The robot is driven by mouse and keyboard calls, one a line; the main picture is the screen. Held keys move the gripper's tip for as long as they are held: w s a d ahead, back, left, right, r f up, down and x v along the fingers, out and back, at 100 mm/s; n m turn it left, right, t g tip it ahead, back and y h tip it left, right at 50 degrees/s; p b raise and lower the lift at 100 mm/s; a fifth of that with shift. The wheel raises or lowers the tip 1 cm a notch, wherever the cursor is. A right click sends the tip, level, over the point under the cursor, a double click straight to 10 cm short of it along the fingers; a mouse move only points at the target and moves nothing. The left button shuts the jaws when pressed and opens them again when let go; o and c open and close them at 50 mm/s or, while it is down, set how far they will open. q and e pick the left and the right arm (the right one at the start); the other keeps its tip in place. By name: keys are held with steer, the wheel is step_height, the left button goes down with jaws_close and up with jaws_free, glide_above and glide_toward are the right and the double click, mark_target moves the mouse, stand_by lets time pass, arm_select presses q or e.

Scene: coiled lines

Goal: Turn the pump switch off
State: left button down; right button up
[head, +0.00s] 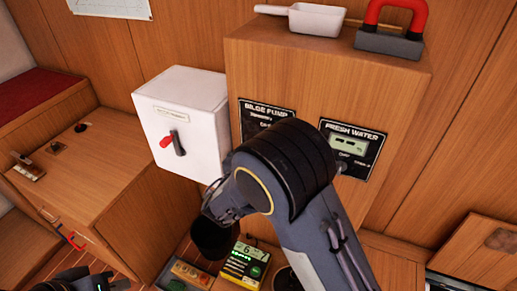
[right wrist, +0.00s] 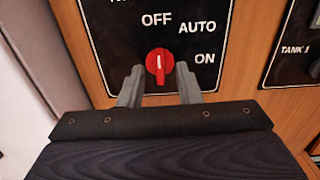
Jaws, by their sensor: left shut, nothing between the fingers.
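The bilge pump panel (head: 262,110) is a black plate on the wooden cabinet front, mostly hidden behind my right arm in the head view. In the right wrist view its red round switch (right wrist: 160,66) sits below the labels OFF, AUTO and ON. The white mark on it points up, toward OFF. My right gripper (right wrist: 160,72) is open, with one grey finger on each side of the switch and a small gap to it on both sides. My left gripper (head: 97,283) is shut and empty at the bottom left of the head view, well away from the panel.
A white box (head: 185,95) with a red and black lever stands left of the panel. The fresh water panel (head: 351,149) is to the right. A white scoop (head: 315,20) and a red-handled block (head: 388,43) lie on the cabinet top.

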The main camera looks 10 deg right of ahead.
steer(key=shift+s, duration=0.1)
steer(key=b+v, duration=0.1)
steer(key=v, duration=0.6)
steer(key=shift+s+a, duration=0.2)
steer(key=shift+s, duration=0.05)
